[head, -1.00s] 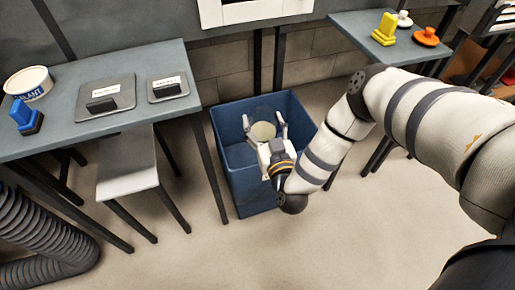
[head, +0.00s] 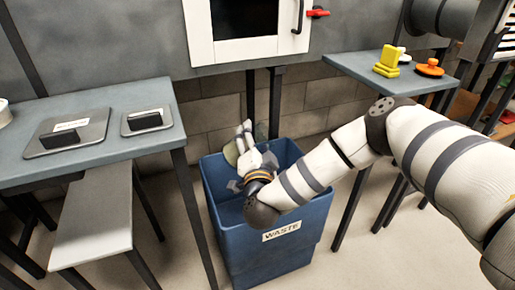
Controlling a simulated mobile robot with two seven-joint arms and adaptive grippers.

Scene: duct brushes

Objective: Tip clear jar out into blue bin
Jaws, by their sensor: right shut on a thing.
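The blue bin (head: 255,258), labelled WASTE, stands on the floor between the two tables. My right gripper (head: 243,138) reaches in from the right over the bin's back part, fingers pointing up and away. It is shut on the clear jar (head: 231,152), which is see-through and hard to outline. A pale greenish round part of it shows at the left of the fingers. The jar looks tilted; which way its mouth faces I cannot tell. The bin's inside is partly hidden by my arm, and I see no contents in it. My left gripper is not in view.
The left table (head: 95,160) holds two grey plates with black blocks. A white-topped bench (head: 95,215) stands below it. The right table (head: 350,68) holds a yellow object (head: 387,62) and an orange one (head: 429,68). A white-framed cabinet (head: 248,30) hangs behind the bin.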

